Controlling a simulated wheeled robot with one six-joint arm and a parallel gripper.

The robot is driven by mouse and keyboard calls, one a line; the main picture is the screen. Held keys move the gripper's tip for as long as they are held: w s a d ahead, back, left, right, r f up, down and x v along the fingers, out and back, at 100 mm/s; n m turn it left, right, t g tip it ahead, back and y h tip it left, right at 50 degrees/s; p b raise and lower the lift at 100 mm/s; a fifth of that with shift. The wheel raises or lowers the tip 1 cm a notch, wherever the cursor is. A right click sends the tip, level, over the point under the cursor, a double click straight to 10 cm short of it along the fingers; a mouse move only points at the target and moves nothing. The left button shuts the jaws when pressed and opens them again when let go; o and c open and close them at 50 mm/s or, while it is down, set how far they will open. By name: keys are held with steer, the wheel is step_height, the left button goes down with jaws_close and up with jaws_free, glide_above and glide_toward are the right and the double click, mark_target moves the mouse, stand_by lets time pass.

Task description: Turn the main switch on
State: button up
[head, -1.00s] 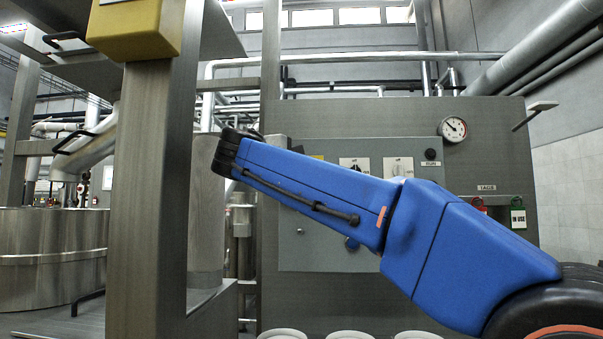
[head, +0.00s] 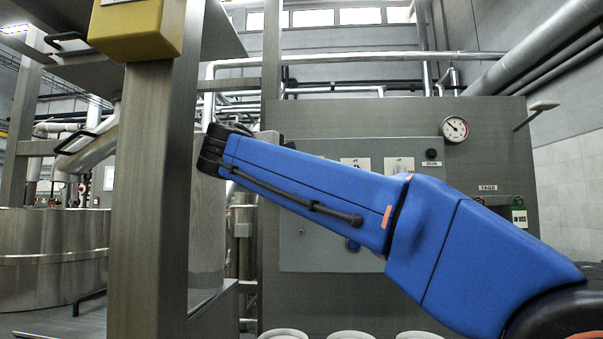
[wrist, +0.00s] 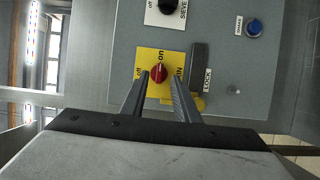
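The main switch (wrist: 158,73) is a red round knob on a yellow plate (wrist: 146,56) lettered "on", "off" and partly hidden "MAIN", in the wrist view. Which mark the knob points to is too small to tell. My gripper (wrist: 159,79) is open, its two fingers reaching toward the knob, one tip on each side of it. I cannot tell whether they touch it. A grey bar (wrist: 198,62) beside a "LOCK" label stands right of the plate, with a yellow piece (wrist: 196,102) partly behind the right finger. In the head view my arm hides the switch.
A black "SIEVE" knob (wrist: 169,5) and a blue button (wrist: 254,27) are on the same panel. A steel post (head: 146,210) stands at left.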

steer(key=shift+v, duration=1.9)
steer(key=shift+s, duration=0.1)
